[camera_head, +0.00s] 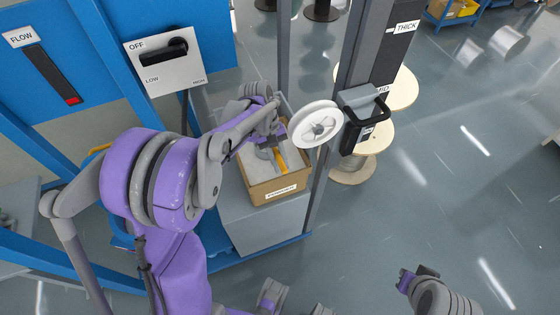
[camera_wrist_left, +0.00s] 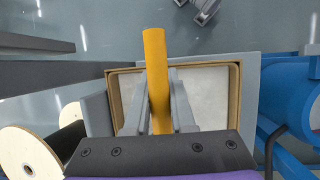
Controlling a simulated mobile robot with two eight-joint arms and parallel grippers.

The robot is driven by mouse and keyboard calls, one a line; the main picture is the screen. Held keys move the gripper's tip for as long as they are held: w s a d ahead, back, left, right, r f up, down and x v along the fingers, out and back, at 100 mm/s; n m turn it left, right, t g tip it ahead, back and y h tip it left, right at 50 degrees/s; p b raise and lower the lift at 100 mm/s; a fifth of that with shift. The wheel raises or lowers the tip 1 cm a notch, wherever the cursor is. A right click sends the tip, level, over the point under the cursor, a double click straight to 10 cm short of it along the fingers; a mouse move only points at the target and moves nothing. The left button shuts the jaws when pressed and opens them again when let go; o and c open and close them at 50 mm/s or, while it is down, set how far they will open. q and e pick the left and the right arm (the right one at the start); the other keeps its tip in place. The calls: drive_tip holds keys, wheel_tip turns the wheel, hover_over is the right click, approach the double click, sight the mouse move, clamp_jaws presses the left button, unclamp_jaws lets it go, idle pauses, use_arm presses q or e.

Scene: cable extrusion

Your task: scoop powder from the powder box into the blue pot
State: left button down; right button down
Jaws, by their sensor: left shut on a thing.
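The powder box (camera_head: 279,191) is an open brown carton labelled POWDER, with pale powder inside, on a grey stand. In the left wrist view its brown rim (camera_wrist_left: 236,95) frames white powder (camera_wrist_left: 205,92). My left gripper (camera_head: 270,152) is over the box, pointing down into it. It is shut on a yellow handle (camera_wrist_left: 156,70), which lies between its two grey fingers; part of the yellow handle (camera_head: 283,159) also shows in the head view. The scoop's bowl cannot be made out. A large blue rounded body (camera_wrist_left: 290,92) stands right of the box; I cannot tell if it is the blue pot.
A white reel (camera_head: 316,124) and a dark post (camera_head: 380,70) stand close to the box's right. A blue panel with a lever (camera_head: 170,52) is behind at left. Part of my right arm (camera_head: 440,300) shows low at right, over open floor.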

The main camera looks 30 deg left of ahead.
idle(0.4)
use_arm(q)
drive_tip(key=shift+f+b, duration=0.45)
drive_tip(key=shift+f, duration=0.15)
drive_tip(key=shift+r, duration=0.15)
drive_tip(key=shift+r+p, duration=3)
drive_tip(key=shift+r, duration=2.1)
drive_tip(key=shift+s+f, duration=0.1)
